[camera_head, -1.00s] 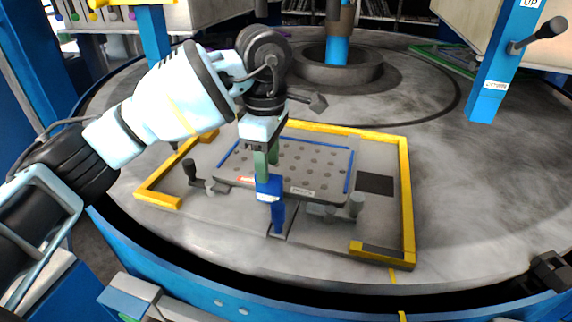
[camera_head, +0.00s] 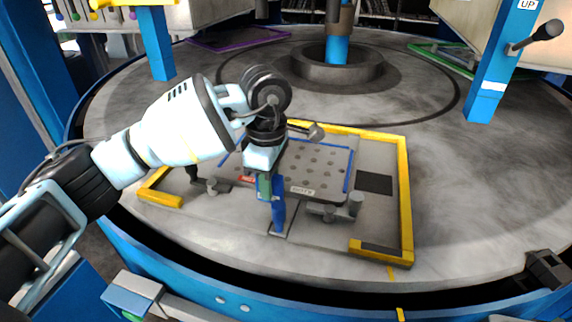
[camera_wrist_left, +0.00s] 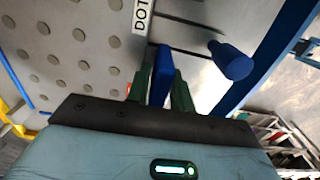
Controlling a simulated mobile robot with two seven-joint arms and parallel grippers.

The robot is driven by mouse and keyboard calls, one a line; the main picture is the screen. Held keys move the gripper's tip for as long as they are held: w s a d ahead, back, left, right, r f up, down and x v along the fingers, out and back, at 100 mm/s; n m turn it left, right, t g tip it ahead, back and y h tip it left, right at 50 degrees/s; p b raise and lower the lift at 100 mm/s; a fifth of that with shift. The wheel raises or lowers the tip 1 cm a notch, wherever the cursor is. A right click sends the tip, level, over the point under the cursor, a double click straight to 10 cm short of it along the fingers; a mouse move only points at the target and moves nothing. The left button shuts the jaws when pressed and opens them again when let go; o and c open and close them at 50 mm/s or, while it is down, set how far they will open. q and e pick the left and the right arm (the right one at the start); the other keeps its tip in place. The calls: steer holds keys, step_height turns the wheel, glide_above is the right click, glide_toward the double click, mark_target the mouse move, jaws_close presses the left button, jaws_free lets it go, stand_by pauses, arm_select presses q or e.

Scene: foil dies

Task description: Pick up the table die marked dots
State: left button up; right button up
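The table die (camera_head: 336,187) is a flat grey plate with rows of round dots, lying inside a yellow corner frame. Its small white front label is partly legible as "DOT" in the wrist view (camera_wrist_left: 141,15). A blue handle (camera_head: 279,212) stands up at the die's front edge. My left gripper (camera_head: 265,186) points down at this handle. In the left wrist view its green fingers (camera_wrist_left: 161,88) lie on either side of the blue piece, very close to it. I cannot tell whether they press on it. My right gripper is not in view.
Yellow frame bars (camera_head: 406,200) border the die. Grey clamps with knobs (camera_head: 355,204) stand near its front corners. The round grey table (camera_head: 470,190) is clear to the right. Blue posts (camera_head: 492,85) and a central hub (camera_head: 337,70) stand behind.

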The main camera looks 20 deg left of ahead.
arm_select(q)
jaws_close()
stand_by(1.0)
steer(key=shift+r, duration=0.2)
